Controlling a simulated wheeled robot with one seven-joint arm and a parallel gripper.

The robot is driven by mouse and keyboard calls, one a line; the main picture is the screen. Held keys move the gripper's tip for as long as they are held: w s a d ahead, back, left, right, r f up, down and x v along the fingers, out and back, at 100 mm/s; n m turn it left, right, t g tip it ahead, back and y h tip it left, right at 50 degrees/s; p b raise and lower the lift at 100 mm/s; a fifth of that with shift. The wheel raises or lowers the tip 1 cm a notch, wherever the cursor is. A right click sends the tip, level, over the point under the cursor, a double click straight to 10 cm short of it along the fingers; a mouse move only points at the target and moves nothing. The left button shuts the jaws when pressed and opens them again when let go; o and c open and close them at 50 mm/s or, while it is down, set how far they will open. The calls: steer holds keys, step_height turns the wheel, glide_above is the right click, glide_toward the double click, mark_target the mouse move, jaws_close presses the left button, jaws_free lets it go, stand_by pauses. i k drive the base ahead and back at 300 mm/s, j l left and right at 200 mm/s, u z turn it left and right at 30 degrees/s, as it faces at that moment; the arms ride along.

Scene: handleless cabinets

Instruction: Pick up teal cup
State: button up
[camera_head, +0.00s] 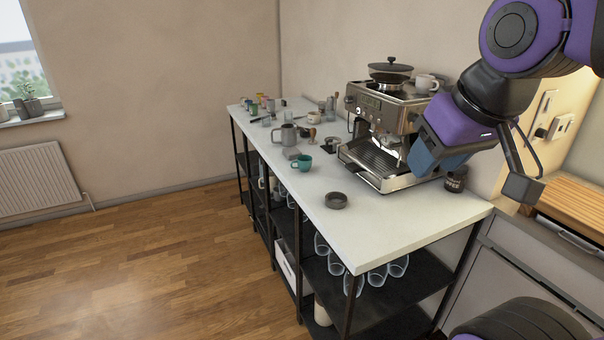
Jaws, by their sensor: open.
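The teal cup (302,163) stands upright on the white counter top (300,199), near its front edge and left of the espresso machine. Its handle points left. My gripper (425,160) is at the right, in front of the espresso machine in this view. It is open and well apart from the cup, up and to the right of it. Its fingertips are small and hard to make out. Nothing shows held in it.
The espresso machine (374,108) stands right of the cup. A grey pitcher (288,134) and a small grey block (298,149) are just behind the cup. A dark round dish (336,200) lies nearer. Several coloured cups stand at the far end. The near counter is clear.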

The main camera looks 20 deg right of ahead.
mark_target(301, 165)
steer(key=i+j+z, duration=0.3)
steer(key=j, duration=0.4)
steer(key=j+z, duration=0.25)
steer(key=j, duration=0.45)
steer(key=j+z, duration=0.3)
steer(key=j, duration=0.45)
steer(key=i+j+z, duration=0.35)
steer(key=i+j, duration=0.15)
steer(key=j, duration=0.2)
steer(key=i+j+z, duration=0.2)
steer(key=j, duration=0.2)
steer(key=i+j+z, duration=0.15)
steer(key=j, duration=0.3)
steer(key=i+j+z, duration=0.15)
steer(key=i, duration=0.4)
